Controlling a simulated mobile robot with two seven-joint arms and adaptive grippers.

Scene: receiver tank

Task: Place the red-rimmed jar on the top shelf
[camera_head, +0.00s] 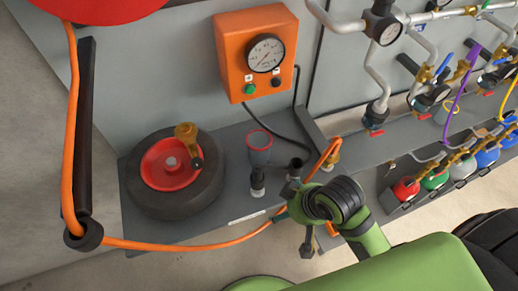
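The red-rimmed jar (259,149) is a grey cup with a red ring at its mouth. It stands upright on the dark grey shelf (222,146), below the orange gauge box. Nothing holds it. My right arm (371,241), green with black joints, comes in from the lower right. Its far end is right of and below the jar, apart from it. I cannot make out its fingers clearly, nor whether they are open. My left gripper is out of view. Which surface is the top shelf is not clear here.
A black tyre with a red hub (168,172) stands left of the jar. An orange hose (185,246) crosses the front. Pipes, gauges, a yellow-rimmed jar (447,109) and several small coloured cylinders (436,178) crowd the right.

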